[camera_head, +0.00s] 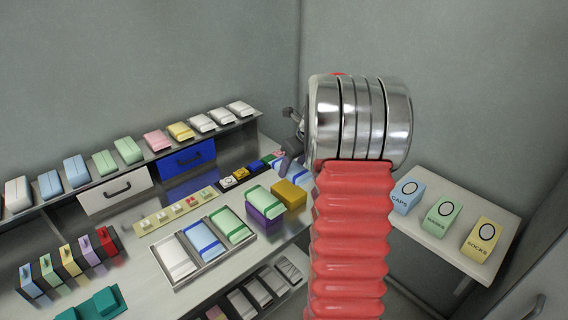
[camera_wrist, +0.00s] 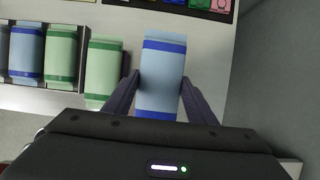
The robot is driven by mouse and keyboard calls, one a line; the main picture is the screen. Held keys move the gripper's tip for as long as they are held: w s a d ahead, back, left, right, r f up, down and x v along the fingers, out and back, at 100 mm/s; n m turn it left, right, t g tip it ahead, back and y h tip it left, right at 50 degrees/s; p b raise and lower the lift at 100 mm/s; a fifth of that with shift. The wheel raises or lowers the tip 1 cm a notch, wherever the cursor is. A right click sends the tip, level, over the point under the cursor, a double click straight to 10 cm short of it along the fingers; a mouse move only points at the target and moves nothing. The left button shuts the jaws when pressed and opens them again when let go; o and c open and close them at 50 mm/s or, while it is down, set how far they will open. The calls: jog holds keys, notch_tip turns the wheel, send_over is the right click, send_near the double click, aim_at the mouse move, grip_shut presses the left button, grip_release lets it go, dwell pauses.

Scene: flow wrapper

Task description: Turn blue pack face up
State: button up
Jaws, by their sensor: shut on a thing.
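A light blue pack (camera_wrist: 161,78) with darker blue bands near both ends stands between the fingers of my gripper (camera_wrist: 160,84) in the wrist view. The fingers are shut on its two long sides. The side toward the wrist camera is plain light blue between the bands; its other side is hidden. In the head view my gripper (camera_head: 290,150) is mostly behind my red arm, at the right end of the bench. Another blue pack (camera_head: 203,242) lies in the tray, between a white and a green pack. It also shows in the wrist view (camera_wrist: 27,52).
The tray (camera_head: 151,250) stands on the bench. Right of it, a green pack (camera_head: 265,199) lies on a purple block (camera_head: 262,218), beside a yellow box (camera_head: 289,194). Behind are small colored items and a shelf of packs. Labelled boxes (camera_head: 443,214) stand on the right table.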

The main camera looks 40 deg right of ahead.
jog(key=shift+w+a+f, duration=0.1)
jog(key=shift+w+a, duration=0.1)
jog(key=shift+a, duration=0.05)
jog(key=shift+f, duration=3.2)
jog(key=o, duration=1.2)
jog(key=shift+o, duration=0.2)
jog(key=v, duration=1.3)
jog(key=shift+s+r, duration=0.2)
jog(key=shift+r, duration=0.05)
